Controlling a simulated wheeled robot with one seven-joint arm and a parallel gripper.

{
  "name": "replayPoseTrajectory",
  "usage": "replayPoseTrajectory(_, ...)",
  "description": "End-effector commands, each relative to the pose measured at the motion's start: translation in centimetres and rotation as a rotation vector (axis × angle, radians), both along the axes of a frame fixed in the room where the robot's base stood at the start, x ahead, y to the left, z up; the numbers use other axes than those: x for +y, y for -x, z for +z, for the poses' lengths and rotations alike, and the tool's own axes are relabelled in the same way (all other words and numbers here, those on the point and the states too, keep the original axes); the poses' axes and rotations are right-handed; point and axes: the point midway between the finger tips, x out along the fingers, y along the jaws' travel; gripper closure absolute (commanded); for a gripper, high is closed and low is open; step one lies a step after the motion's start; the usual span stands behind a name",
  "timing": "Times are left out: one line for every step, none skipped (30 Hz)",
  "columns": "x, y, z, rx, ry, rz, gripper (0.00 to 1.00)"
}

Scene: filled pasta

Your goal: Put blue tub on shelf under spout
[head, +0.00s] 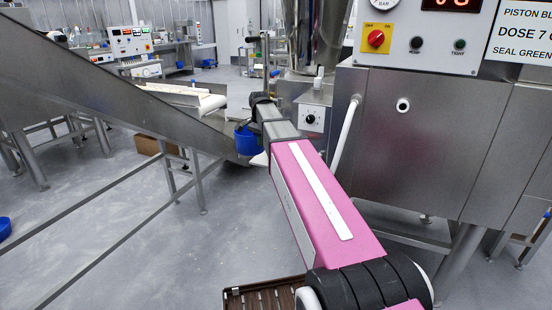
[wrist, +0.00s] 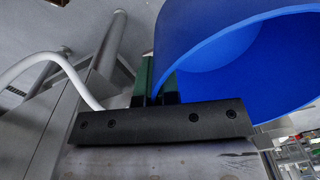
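The blue tub (head: 246,140) hangs in the air at the far end of my arm, in the middle of the head view. It fills the upper right of the wrist view (wrist: 235,60), tilted there, with its open mouth showing. My gripper (wrist: 157,80) is shut on the tub's wall, its green fingers at the rim. In the head view the gripper is mostly hidden behind my pink arm. I cannot make out the spout.
A steel filling machine (head: 430,130) with a red switch stands at the right. A small dial box (head: 312,118) and a white hose (head: 345,135) are close beside my arm. A sloping steel conveyor (head: 110,85) runs along the left. Open grey floor (head: 170,255) lies in front.

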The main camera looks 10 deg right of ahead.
Motion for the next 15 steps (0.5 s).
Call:
replayPoseTrajectory(0.5, -2.2, 0.2, -0.001, 0.000, -0.078, 1.00)
replayPoseTrajectory(0.8, -3.0, 0.3, -0.001, 0.000, -0.128, 1.00)
replayPoseTrajectory(1.0, -4.0, 0.3, -0.002, -0.001, -0.192, 1.00)
replayPoseTrajectory(1.1, -4.6, 0.2, -0.003, 0.000, -0.236, 1.00)
replayPoseTrajectory(1.1, -5.1, 0.2, -0.002, -0.001, -0.279, 1.00)
replayPoseTrajectory(0.9, -5.8, 0.0, -0.003, -0.001, -0.330, 1.00)
replayPoseTrajectory(0.7, -6.2, -0.2, -0.004, -0.002, -0.364, 1.00)
replayPoseTrajectory(0.4, -6.6, -0.5, -0.005, -0.003, -0.395, 1.00)
replayPoseTrajectory(-0.2, -7.0, -0.9, -0.006, -0.003, -0.432, 1.00)
replayPoseTrajectory(-0.7, -7.2, -1.3, -0.006, -0.003, -0.454, 1.00)
replayPoseTrajectory(-1.2, -7.4, -1.7, -0.005, -0.004, -0.475, 1.00)
replayPoseTrajectory(-1.9, -7.5, -2.1, -0.006, -0.003, -0.495, 1.00)
replayPoseTrajectory(-2.4, -7.6, -2.5, -0.005, -0.004, -0.507, 1.00)
replayPoseTrajectory(-3.0, -7.6, -2.8, -0.007, -0.004, -0.516, 1.00)
replayPoseTrajectory(-3.7, -7.7, -3.3, -0.007, -0.005, -0.525, 1.00)
